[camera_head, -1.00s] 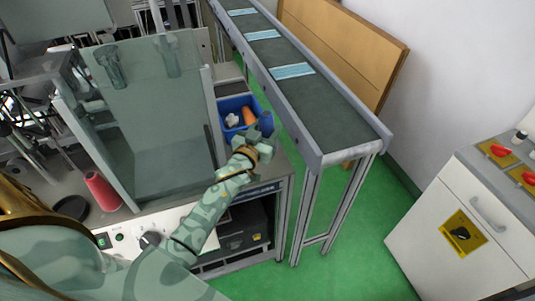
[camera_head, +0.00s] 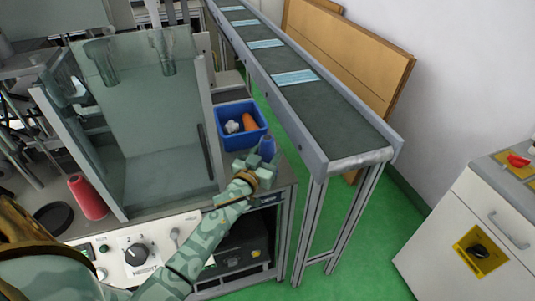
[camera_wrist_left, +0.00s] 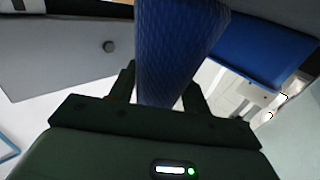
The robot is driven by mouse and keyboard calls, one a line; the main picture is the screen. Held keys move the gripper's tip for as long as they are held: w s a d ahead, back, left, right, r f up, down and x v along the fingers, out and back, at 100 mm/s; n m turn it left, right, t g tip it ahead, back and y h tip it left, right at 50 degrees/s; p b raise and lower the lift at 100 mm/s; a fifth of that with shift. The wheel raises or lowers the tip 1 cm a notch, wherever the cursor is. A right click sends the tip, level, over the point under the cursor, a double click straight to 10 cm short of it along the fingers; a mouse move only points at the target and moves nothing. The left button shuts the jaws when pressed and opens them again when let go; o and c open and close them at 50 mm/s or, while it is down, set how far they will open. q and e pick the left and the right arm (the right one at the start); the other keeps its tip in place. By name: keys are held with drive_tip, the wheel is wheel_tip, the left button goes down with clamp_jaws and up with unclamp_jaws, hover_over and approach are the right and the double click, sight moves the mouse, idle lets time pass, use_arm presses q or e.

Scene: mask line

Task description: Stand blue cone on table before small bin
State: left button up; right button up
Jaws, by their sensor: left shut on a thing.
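The blue cone (camera_head: 267,147) is in my left gripper (camera_head: 259,161), which is shut on it. The cone points up and is close to upright, at the front right corner of the small blue bin (camera_head: 221,130). In the left wrist view the cone (camera_wrist_left: 172,50) stands between the fingers of the left gripper (camera_wrist_left: 160,92), with the blue bin (camera_wrist_left: 262,48) close to its right. Whether the cone's base touches the table (camera_head: 283,172) is hidden by the gripper. My right gripper is not in view.
An orange cone (camera_head: 249,122) and a white object (camera_head: 232,127) lie in the bin. A clear-walled box (camera_head: 160,125) stands left of it, with a red cone (camera_head: 88,197) further left. A conveyor (camera_head: 335,110) carrying masks runs along the right.

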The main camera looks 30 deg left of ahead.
use_arm(q)
drive_tip(key=o, duration=1.1)
drive_tip(key=shift+f, duration=0.1)
drive_tip(key=shift+o, duration=0.2)
drive_tip(key=shift+s, duration=0.15)
drive_tip(key=s+p, duration=0.1)
drive_tip(key=s, duration=1)
drive_tip(key=shift+s+d+p, duration=0.3)
drive_tip(key=shift+d+p, duration=0.1)
drive_tip(key=shift+d, duration=0.05)
